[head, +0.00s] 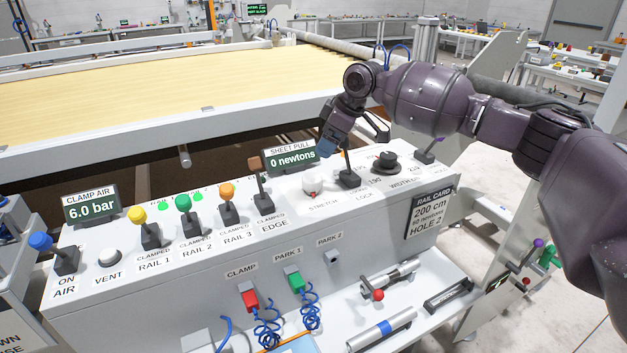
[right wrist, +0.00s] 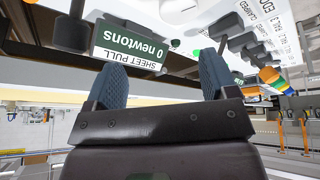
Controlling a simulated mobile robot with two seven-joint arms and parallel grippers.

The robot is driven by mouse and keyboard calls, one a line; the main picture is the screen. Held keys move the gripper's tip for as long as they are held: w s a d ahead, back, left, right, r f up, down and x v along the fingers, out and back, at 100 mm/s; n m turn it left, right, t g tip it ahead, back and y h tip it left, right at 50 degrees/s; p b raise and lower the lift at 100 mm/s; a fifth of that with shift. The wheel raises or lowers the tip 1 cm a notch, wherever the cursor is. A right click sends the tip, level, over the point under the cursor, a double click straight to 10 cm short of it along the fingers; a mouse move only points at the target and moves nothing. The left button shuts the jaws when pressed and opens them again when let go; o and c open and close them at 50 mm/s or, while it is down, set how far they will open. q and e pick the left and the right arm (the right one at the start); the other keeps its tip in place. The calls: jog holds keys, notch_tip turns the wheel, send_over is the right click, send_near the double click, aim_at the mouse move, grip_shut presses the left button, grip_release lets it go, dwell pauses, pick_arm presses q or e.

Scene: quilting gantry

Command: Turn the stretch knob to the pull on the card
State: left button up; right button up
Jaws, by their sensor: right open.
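The stretch knob (head: 312,186) is a white round knob with a small red mark, on the sloping top of the grey console above the word STRETCH. The sheet pull display (head: 292,160) behind it reads 0 newtons; it also shows upside down in the right wrist view (right wrist: 132,45). The rail card (head: 430,212) on the console front reads 200 cm, a newtons figure too small to read surely, and HOLE 2. My right gripper (head: 327,147) is open and empty, above and behind the knob, apart from it. Its two blue fingers stand wide apart in the right wrist view (right wrist: 160,78). My left gripper is out of view.
A black lever (head: 348,176) stands close right of the knob, and a black width dial (head: 386,162) beyond it. The brown edge lever (head: 262,193) stands to the left, with several coloured rail levers farther left. The quilting frame (head: 160,95) lies behind.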

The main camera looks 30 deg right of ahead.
aim_at(315, 177)
jog(key=shift+n+g, duration=0.4)
jog(key=shift+g, duration=0.3)
jog(key=x, duration=0.3)
jog(key=s+b+x, duration=0.1)
jog(key=x, duration=0.6)
jog(key=shift+s+a+f+b, duration=0.1)
jog(key=shift+s+a+b, duration=0.2)
jog(key=shift+a+b, duration=0.1)
jog(key=shift+w+a+f, duration=0.1)
jog(key=shift+w+f, duration=0.05)
jog(key=shift+f, duration=0.2)
jog(key=shift+c, duration=0.2)
